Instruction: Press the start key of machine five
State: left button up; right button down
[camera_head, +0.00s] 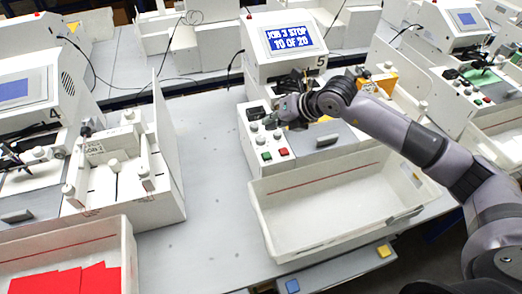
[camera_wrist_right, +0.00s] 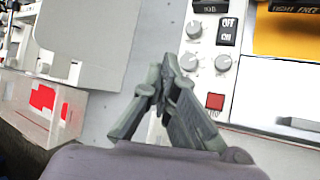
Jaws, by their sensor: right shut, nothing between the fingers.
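Machine five (camera_head: 285,52) stands at the centre of the head view, with a "5" beside its lit blue screen (camera_head: 290,38) that reads "JOB 3 STOP 10 OF 20". Its front left panel has a green key (camera_head: 266,156) and a red key (camera_head: 284,151) side by side, below small knobs. My right gripper (camera_head: 272,121) is shut and empty over this panel, behind the keys. In the wrist view its fingertips (camera_wrist_right: 168,66) are left of the knobs, and the red key (camera_wrist_right: 214,101) shows right of the fingers. The green key is hidden there. My left gripper is not in view.
A white bin (camera_head: 340,232) stands in front of machine five. Machine four (camera_head: 30,95) is at the left, with a bin of red sheets (camera_head: 70,280) before it. An on/off switch (camera_wrist_right: 227,32) is behind the knobs. The grey table between the machines (camera_head: 205,190) is clear.

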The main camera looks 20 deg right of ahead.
aim_at(269, 153)
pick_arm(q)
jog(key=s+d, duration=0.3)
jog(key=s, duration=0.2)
pick_arm(e)
notch_tip(269, 153, down, 3)
jog(key=shift+a+f+b, duration=0.1)
jog(key=shift+f+b, duration=0.1)
jog(key=shift+b, duration=0.75)
notch_tip(269, 153, down, 5)
jog(key=b, duration=0.3)
jog(key=shift+f+b, duration=0.2)
jog(key=shift+b, duration=0.15)
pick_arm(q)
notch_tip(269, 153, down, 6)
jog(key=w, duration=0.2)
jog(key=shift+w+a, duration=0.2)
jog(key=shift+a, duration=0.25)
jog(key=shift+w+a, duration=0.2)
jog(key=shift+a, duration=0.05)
pick_arm(e)
jog(key=shift+f, duration=0.1)
pick_arm(q)
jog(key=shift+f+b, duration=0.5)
jog(key=shift+b, duration=0.05)
pick_arm(e)
jog(key=shift+f, duration=0.35)
